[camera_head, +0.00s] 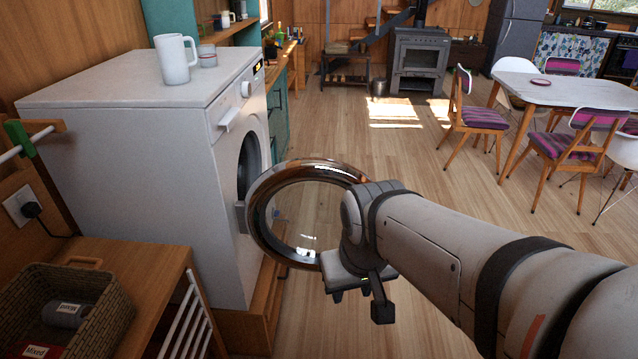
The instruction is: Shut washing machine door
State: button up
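The white washing machine (150,150) stands at the left on a wooden base. Its round door (262,205), with a shiny bronze-toned rim and clear glass, stands open, swung out to the right from the front. The dark drum opening (249,165) shows behind it. The door's hinge (240,217) is at the opening's near edge. My gripper (360,292) is at the right, lower side of the door, overlapping its rim in the picture. I cannot tell whether they touch. The fingertips are partly hidden, so their opening is unclear.
A white mug (175,59) and a small cup (208,56) stand on the machine. A wooden bench (150,275) with a wicker basket (95,315) is at lower left. A table (570,90) with chairs is at right. The wooden floor between is clear.

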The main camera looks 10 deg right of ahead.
aim_at(251, 213)
jog(key=z, duration=0.05)
jog(key=i, duration=1)
jog(key=z, duration=1.05)
jog(key=k, duration=1.1)
jog(key=u, duration=0.4)
jog(key=i, duration=0.5)
jog(key=u, duration=0.05)
